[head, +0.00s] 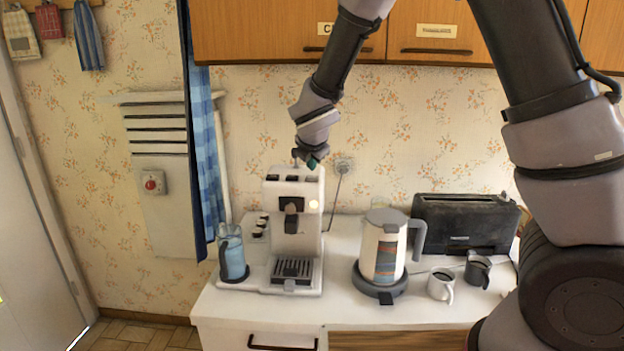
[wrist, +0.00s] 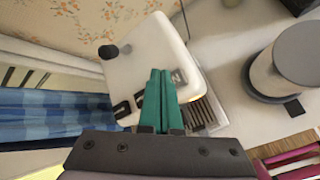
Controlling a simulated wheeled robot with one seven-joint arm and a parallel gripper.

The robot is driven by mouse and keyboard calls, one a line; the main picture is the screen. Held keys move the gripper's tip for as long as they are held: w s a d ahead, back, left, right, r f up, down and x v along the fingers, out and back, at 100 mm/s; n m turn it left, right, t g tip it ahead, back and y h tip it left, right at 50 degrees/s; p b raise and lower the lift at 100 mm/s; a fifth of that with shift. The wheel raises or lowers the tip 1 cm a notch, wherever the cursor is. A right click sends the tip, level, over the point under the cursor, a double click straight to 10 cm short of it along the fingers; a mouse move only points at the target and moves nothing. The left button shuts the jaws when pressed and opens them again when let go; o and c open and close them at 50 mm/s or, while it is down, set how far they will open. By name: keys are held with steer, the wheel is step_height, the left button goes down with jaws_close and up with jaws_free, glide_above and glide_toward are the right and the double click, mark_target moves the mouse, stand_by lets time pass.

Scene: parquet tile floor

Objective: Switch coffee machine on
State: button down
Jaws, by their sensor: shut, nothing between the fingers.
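The white coffee machine (head: 295,215) stands on the counter, left of the kettle. It has dark buttons along its top front edge, a round yellowish light on its front and a drip tray (head: 292,270) at its base. My gripper (head: 311,163) is at the top of the machine, near its right side. In the wrist view my gripper (wrist: 161,75) shows its green fingers together and empty, over the machine's white top (wrist: 143,55). The fingers hide part of the top and some of the buttons. I cannot tell whether the fingertips touch the machine.
A kettle (head: 383,248) stands right of the machine, with a black toaster (head: 464,224), a white mug (head: 440,287) and a dark mug (head: 478,270) beyond. Wooden cupboards (head: 262,30) hang above.

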mark_target(312, 178)
step_height(312, 178, up, 6)
stand_by(0.7)
steer(key=s+d+r+m+g+h, duration=0.1)
steer(key=s+d+r+m, duration=0.2)
steer(key=d+m, duration=0.35)
steer(key=s+d+r+m, duration=0.2)
steer(key=d+r+m, duration=0.15)
steer(key=d, duration=0.55)
steer(key=s+d+r+m+g+h, duration=0.1)
steer(key=s+d+r+m, duration=0.2)
steer(key=d+m, duration=0.35)
steer(key=s+d+r+m+y, duration=0.1)
steer(key=s+d+m, duration=0.1)
steer(key=s+m, duration=0.5)
steer(key=s+d+r+m+y, duration=0.2)
steer(key=s+d+m, duration=0.1)
steer(key=s+m, duration=0.5)
steer(key=s, duration=0.3)
